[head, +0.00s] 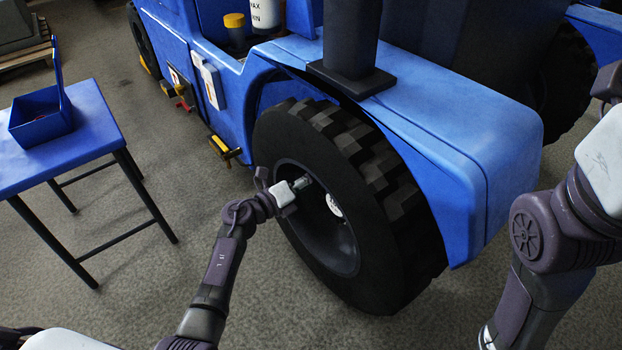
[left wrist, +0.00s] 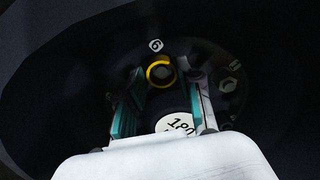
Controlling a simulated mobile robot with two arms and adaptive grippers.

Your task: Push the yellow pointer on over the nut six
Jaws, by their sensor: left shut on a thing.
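The yellow pointer (left wrist: 150,68) shows as a ring between the fingertips of my left gripper (left wrist: 162,76) in the left wrist view. The gripper's teal-lined fingers are shut on it, one at each side. The ring sits at the nut beside the white mark 6 (left wrist: 155,45); I cannot tell how far it is over the nut. In the head view my left gripper (head: 301,183) reaches inside the rim of the big wheel (head: 335,240), and the pointer is too small to make out. My right gripper is out of view; only its arm shows.
Another white nut mark (left wrist: 229,85) is to the right. The blue vehicle's fender (head: 450,130) overhangs the wheel. A blue table (head: 90,125) with an open blue box (head: 40,118) stands left.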

